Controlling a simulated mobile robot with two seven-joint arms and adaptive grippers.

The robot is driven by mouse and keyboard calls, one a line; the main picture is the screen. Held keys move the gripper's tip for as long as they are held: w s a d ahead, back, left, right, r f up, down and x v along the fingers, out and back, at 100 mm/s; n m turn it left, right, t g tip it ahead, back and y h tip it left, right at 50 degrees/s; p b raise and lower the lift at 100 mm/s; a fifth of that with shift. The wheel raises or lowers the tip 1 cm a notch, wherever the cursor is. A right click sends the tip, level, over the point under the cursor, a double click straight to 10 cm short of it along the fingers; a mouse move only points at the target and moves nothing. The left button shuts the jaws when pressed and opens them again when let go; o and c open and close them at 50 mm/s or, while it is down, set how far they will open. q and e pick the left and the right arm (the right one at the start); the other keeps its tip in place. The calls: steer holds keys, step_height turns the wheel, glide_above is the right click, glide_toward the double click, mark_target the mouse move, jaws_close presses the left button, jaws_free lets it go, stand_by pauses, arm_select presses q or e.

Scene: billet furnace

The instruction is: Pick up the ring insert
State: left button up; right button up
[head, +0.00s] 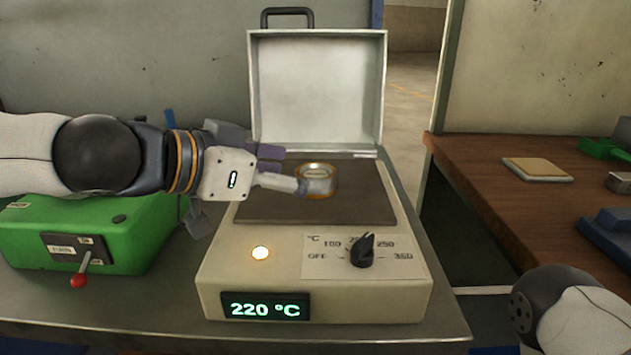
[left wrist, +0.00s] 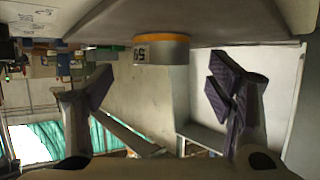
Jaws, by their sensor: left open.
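The ring insert (head: 321,187) is a short silvery ring with an orange band. It sits on the dark plate (head: 360,205) of the open heater box. In the left wrist view the ring insert (left wrist: 158,53) shows at the top, marked with a number. My left gripper (head: 288,168) reaches in from the left, low over the plate, with its fingertips close to the ring's left side. In the left wrist view my left gripper (left wrist: 160,88) is open and empty, its fingers apart on either side of the ring. Contact cannot be told. My right gripper is out of view.
The heater's raised lid (head: 317,90) stands behind the plate. Its front has a black knob (head: 362,251) and a display (head: 265,307) reading 220 °C. A green box (head: 130,235) with a red-tipped lever stands left. A brown bench (head: 500,195) is at the right.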

mark_target(313, 172)
arm_select(q)
steer(key=x, duration=0.3)
steer(key=shift+w+d, duration=0.15)
jaws_close()
steer(key=shift+r, duration=0.15)
